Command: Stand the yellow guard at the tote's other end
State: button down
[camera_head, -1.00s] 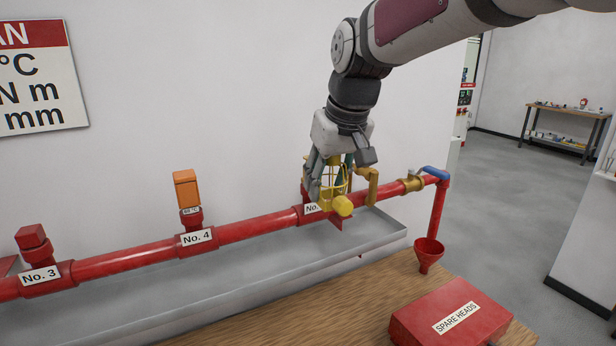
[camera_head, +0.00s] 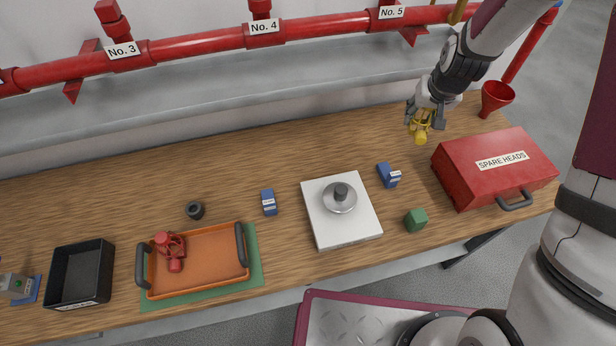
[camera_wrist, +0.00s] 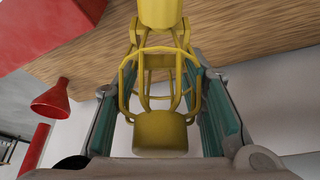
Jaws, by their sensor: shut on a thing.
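My gripper (camera_head: 423,116) is shut on the yellow guard (camera_head: 420,132), a small wire cage with a solid yellow knob. It holds the guard above the right part of the bench. In the wrist view the yellow guard (camera_wrist: 160,130) sits between the two green-padded fingers. The orange tote (camera_head: 205,262) lies on a green mat (camera_head: 255,262) at the left front, with a dark handle at each end. A red part (camera_head: 172,250) stands inside the tote at its left end. The right end of the tote is empty.
A white plate with a round grey piece (camera_head: 345,228) stands between guard and tote. Blue boxes (camera_head: 268,202) (camera_head: 388,175), a green block (camera_head: 416,220), a dark ring (camera_head: 195,210), a black tray (camera_head: 80,275) and the red spare heads case (camera_head: 495,165) stand on the bench. Red pipework runs behind.

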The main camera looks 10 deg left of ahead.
aim_at(213, 250)
jog(key=k+j+u, duration=0.15)
jog(key=k+u, duration=0.3)
jog(key=k, duration=0.15)
jog(key=l+u, duration=0.1)
jog(key=u, duration=0.3)
jog(key=l+u, duration=0.1)
jog(key=u, duration=0.25)
jog(key=i+l+u, duration=0.1)
jog(key=u, duration=0.3)
jog(key=l+u, duration=0.15)
jog(key=u, duration=0.2)
jog(key=k+l, duration=0.1)
jog(key=l, duration=1.15)
jog(key=k+l, duration=0.15)
jog(key=l, duration=0.45)
jog(key=u, duration=0.05)
